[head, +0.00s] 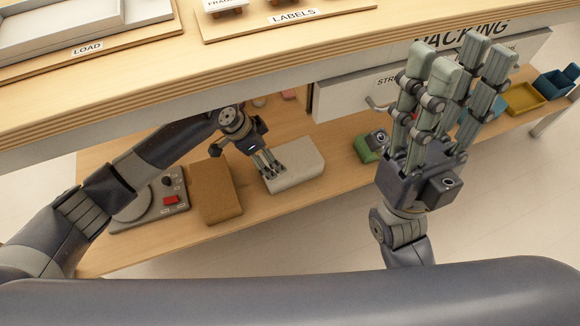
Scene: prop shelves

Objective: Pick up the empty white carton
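The white carton (298,168) lies on the lower wooden shelf, right of a brown box. My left gripper (270,168) reaches under the upper board, and its fingers point down at the carton's left end, overlapping it in the picture. I cannot tell if they touch it, and the carton appears to rest on the shelf. Whether these fingers are open or closed is not clear. My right gripper (458,62) is raised at the right, close to the camera, with its fingers extended upward, apart and empty. Whether the carton is empty cannot be seen.
A brown box (217,190) and a grey device with a red button (170,200) stand left of the carton. The upper board (330,40) overhangs the shelf.

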